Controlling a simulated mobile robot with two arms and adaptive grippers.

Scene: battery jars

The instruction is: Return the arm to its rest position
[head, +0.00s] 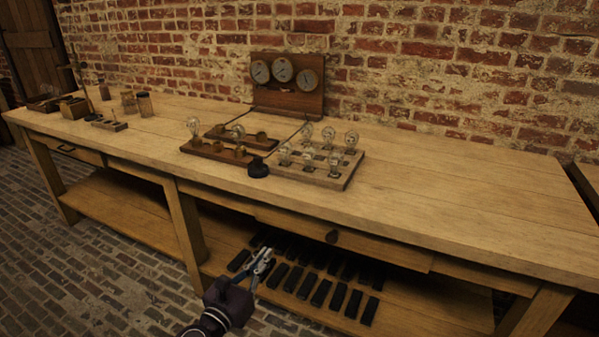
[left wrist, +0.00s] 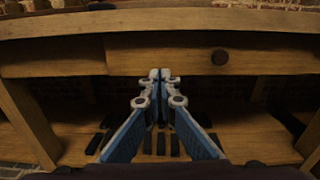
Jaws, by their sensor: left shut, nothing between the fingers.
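My left gripper (head: 262,259) is in front of the workbench, below the tabletop edge and near the lower shelf. In the left wrist view its blue fingers (left wrist: 160,76) meet at the tips, with nothing between them. The wooden workbench (head: 460,215) stands against the brick wall. In the left wrist view the bench's front edge and a drawer with a round dark knob (left wrist: 219,57) lie ahead of the fingers. My right gripper is not in view.
On the bench are a board with several glass bulbs (head: 327,180), smaller wooden boards (head: 215,152), a black knob-like object (head: 258,168), a three-dial panel (head: 287,98) and jars (head: 144,105). Several black blocks (head: 321,292) lie on the lower shelf. The bench's right part is clear.

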